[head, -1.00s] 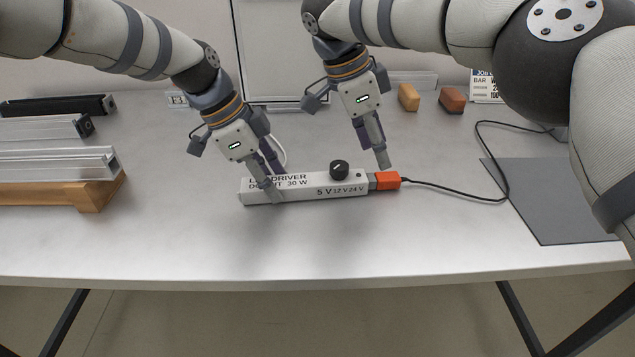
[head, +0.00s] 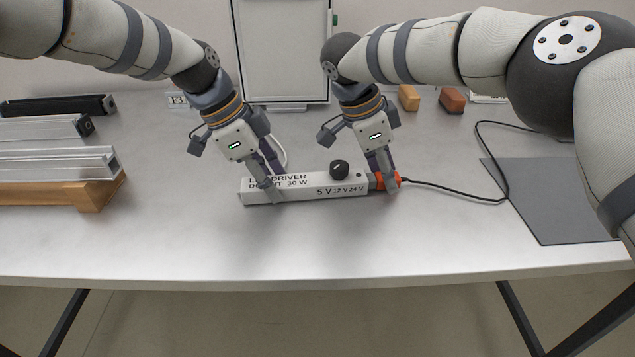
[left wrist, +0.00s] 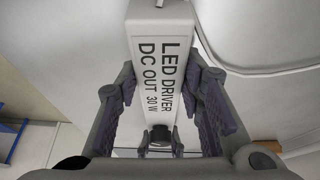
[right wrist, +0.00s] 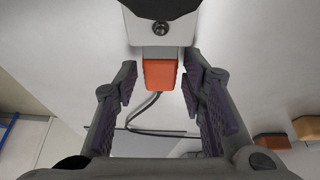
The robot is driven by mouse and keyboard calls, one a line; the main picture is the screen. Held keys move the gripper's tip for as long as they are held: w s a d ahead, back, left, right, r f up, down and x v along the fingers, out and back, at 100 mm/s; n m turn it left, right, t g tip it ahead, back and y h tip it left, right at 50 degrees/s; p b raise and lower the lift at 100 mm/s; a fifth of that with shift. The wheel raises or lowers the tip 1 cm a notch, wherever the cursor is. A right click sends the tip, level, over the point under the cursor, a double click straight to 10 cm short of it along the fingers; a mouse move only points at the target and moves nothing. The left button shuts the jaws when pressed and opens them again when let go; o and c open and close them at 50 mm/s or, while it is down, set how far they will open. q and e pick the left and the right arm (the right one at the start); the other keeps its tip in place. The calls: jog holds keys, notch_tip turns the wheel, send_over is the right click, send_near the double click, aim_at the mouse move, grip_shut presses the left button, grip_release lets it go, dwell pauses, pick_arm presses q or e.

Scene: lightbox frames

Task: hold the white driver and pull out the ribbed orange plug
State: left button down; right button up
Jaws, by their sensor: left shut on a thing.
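The white driver (head: 312,192) lies flat on the table, with "LED DRIVER" print, a black knob (head: 339,169) on top and voltage marks on its front. My left gripper (head: 271,186) is shut across its left part; the driver also shows between the fingers in the left wrist view (left wrist: 158,65). The orange plug (right wrist: 160,74) sits at the driver's right end, against its grey socket. My right gripper (head: 384,181) is down around the plug, a finger on each side. In the right wrist view gaps show between plug and fingers. In the head view the fingers partly hide the plug.
A black cable (head: 450,193) runs right from the plug past a dark grey mat (head: 555,200). Metal profiles (head: 55,163) and a wooden block (head: 85,193) lie at left. A yellow block (head: 409,98) and a brown block (head: 452,100) stand behind. The front table is clear.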

grip_shut()
jog(key=shift+w+d, duration=0.2)
jog(key=shift+d, duration=2.15)
jog(key=shift+r, duration=0.2)
jog(key=shift+r, duration=1.9)
pick_arm(q)
jog(key=c, duration=1)
grip_release()
jog(key=v, duration=1.2)
pick_arm(e)
jog(key=shift+f, duration=0.15)
